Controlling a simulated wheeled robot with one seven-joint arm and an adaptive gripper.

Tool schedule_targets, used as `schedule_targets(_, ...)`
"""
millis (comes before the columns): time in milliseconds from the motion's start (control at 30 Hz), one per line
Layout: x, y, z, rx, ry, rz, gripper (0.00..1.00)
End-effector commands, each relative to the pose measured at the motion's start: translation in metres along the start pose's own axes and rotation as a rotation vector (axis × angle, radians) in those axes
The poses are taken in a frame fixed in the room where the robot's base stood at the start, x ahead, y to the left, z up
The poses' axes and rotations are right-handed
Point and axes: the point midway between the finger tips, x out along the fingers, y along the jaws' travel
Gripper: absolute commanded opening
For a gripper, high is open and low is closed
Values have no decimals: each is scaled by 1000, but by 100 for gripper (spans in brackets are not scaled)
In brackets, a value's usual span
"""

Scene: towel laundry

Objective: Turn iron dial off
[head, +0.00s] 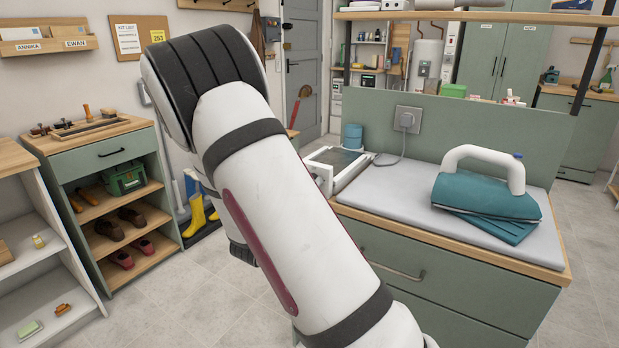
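The iron (478,155) is on the right, on the padded grey top of the green cabinet. Its white arched handle rises over a teal body or cloth; where the iron ends and the teal folded towel (500,225) begins is hard to tell. A small blue piece (518,156) shows at the right end of the handle; I cannot tell if it is the dial or how it is set. My arm crosses the middle of the view, left of the iron and apart from it. My gripper is not in view.
A wall socket (408,114) with a plug and grey cord is on the green panel behind the pad (385,190). A white frame (337,165) and blue container (352,134) stand at the pad's far left. A shelf unit with shoes (110,228) is at left.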

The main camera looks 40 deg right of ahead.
Motion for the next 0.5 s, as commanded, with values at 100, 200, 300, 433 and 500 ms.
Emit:
schedule_targets(100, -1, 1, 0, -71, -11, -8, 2)
schedule_targets(200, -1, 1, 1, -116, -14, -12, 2)
schedule_targets(300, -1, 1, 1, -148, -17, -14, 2)
schedule_targets(433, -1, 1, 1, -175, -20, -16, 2)
schedule_targets(500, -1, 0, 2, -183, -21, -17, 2)
